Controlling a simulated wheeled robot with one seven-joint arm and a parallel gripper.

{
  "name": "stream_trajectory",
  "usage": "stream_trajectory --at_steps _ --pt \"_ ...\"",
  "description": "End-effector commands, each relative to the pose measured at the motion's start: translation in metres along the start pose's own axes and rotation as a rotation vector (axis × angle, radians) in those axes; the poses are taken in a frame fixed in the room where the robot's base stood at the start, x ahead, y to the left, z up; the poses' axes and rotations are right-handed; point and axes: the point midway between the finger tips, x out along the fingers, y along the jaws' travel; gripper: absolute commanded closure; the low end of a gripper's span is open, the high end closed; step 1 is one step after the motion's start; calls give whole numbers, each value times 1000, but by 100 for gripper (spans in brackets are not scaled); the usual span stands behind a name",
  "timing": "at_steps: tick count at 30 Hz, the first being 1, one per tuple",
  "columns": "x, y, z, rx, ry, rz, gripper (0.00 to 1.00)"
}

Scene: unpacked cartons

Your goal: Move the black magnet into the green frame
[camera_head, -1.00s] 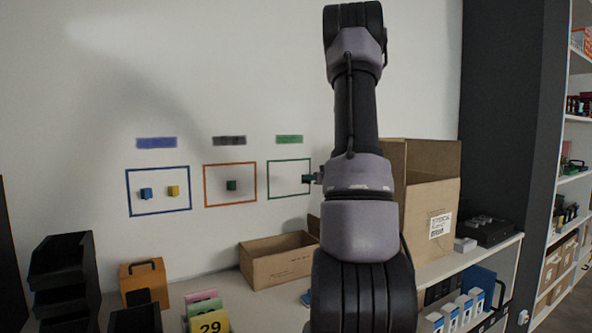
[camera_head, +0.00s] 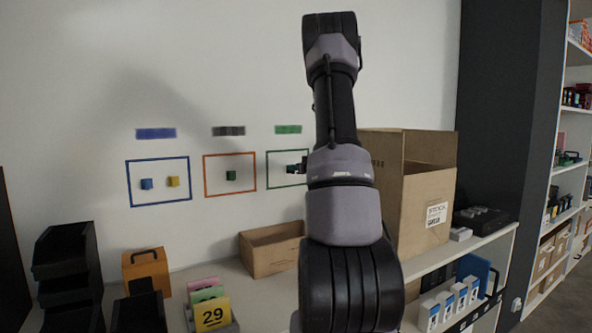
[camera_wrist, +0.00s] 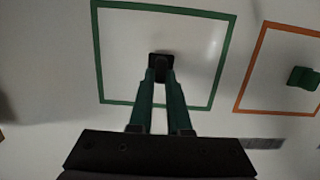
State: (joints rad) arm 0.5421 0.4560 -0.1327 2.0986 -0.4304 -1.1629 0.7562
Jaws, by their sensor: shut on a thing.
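The green frame (camera_head: 267,168) is drawn on the white wall, right of the orange frame. In the wrist view the green frame (camera_wrist: 218,62) surrounds the fingertips. My gripper (camera_wrist: 161,78) is shut on the black magnet (camera_wrist: 161,62), a small dark block inside the green outline in that view. Whether the magnet touches the wall I cannot tell. In the head view my gripper (camera_head: 298,168) overlaps the right part of the green frame, and my arm hides part of its right edge.
The orange frame (camera_head: 204,176) holds a green magnet (camera_head: 231,175). The blue frame (camera_head: 128,184) holds a blue magnet (camera_head: 147,184) and a yellow magnet (camera_head: 173,181). A large carton (camera_head: 425,205) stands right of my arm. A low open carton (camera_head: 275,255) sits on the shelf below.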

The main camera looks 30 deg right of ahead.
Motion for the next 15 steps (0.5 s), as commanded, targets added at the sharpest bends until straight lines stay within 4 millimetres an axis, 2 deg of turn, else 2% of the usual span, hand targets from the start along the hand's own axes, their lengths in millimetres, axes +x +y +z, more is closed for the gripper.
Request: stream_trajectory --at_steps 15 --pt "3 0 0 0 0 0 100"
